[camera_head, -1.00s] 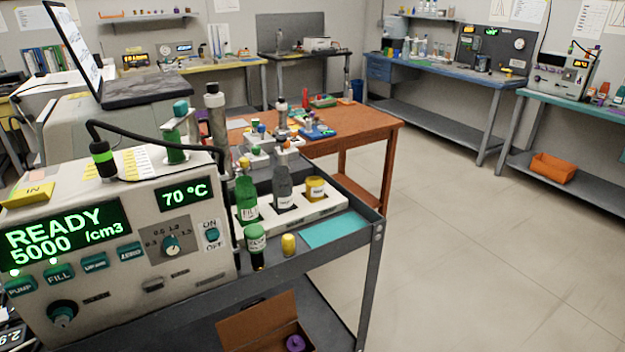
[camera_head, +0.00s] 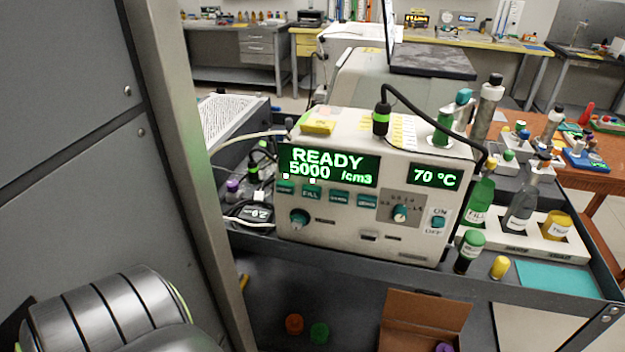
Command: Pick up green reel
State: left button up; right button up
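A small round green piece, which looks like the green reel (camera_head: 319,333), lies on the lower shelf of the dark cart, near the bottom edge of the head view. A similar orange reel (camera_head: 294,324) lies just left of it. A purple reel (camera_head: 444,347) is partly cut off by the bottom edge, by the open brown box. Neither of my grippers is in view. A ribbed grey arm part of mine shows at the lower left, well left of the green reel.
The particle classifier (camera_head: 345,232) with its lit READY display stands on the cart's top, above the reels. An open brown box (camera_head: 424,322) is right of the green reel. A grey panel (camera_head: 65,150) and upright post fill the left. Bottles (camera_head: 470,251) stand at the right.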

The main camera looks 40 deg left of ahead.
aim_at(319, 331)
jog(key=l+u, duration=0.15)
jog(key=u, duration=0.35)
jog(key=k+l+u, duration=0.1)
jog(key=u, duration=0.4)
jog(key=k+l+u, duration=0.1)
jog(key=u, duration=0.4)
jog(key=l, duration=0.1)
